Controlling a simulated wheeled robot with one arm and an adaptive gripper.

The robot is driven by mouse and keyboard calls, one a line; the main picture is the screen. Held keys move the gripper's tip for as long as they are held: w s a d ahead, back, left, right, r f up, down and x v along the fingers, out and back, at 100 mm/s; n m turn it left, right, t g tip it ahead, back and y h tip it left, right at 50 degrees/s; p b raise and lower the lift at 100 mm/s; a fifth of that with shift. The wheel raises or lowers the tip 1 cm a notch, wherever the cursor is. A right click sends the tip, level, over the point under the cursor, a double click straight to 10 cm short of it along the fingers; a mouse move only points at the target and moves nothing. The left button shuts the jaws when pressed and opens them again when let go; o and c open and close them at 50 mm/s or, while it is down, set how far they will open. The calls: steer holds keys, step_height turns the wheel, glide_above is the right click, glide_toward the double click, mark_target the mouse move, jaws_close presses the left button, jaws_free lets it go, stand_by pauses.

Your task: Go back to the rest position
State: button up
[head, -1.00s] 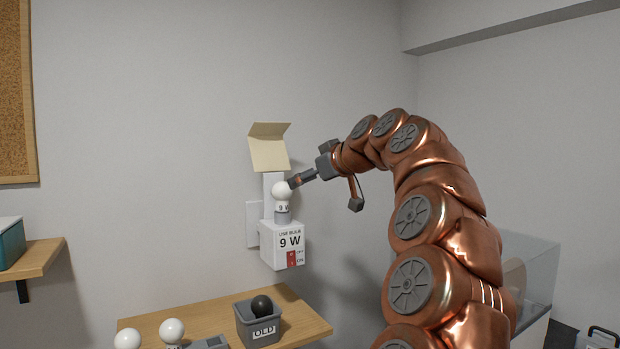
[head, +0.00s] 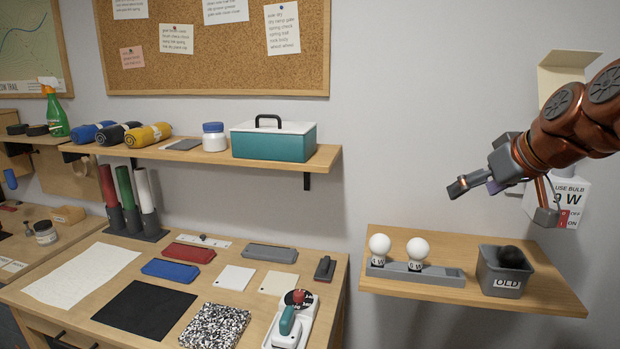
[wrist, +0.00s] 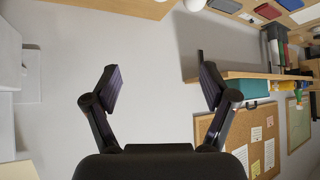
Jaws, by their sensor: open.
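My gripper (head: 502,200) is at the right of the head view, in the air above the bulb shelf and in front of the wall fixture. Its fingers are spread wide apart with nothing between them, as the wrist view (wrist: 160,88) also shows. The white fixture box (head: 572,200), marked with a 9 W label, is partly hidden behind my arm. Its cream flap (head: 562,70) stands up above it. Whether a bulb sits in the fixture is hidden from the head camera now.
A wooden shelf (head: 420,287) holds two white bulbs (head: 418,249) in a grey tray and a grey OLD bin (head: 502,284) with a dark bulb. A teal box (head: 273,140) stands on the upper shelf. A cluttered workbench (head: 215,255) lies left. Wall space between is clear.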

steer(key=s+a+f+g, duration=0.5)
steer(key=s+a+f, duration=0.5)
steer(key=a+f, duration=0.35)
steer(key=s+a+f+m+g+h+p, duration=0.1)
steer(key=s+f+g, duration=0.1)
steer(key=s+f, duration=0.5)
steer(key=s+a+f+g+p, duration=0.1)
steer(key=s+f, duration=0.5)
steer(key=s, duration=0.8)
steer(key=a+g, duration=0.1)
steer(key=g, duration=0.1)
steer(key=shift+f+m+g+h, duration=0.3)
steer(key=shift+f+m+h, duration=0.1)
steer(key=shift+s+a, duration=0.1)
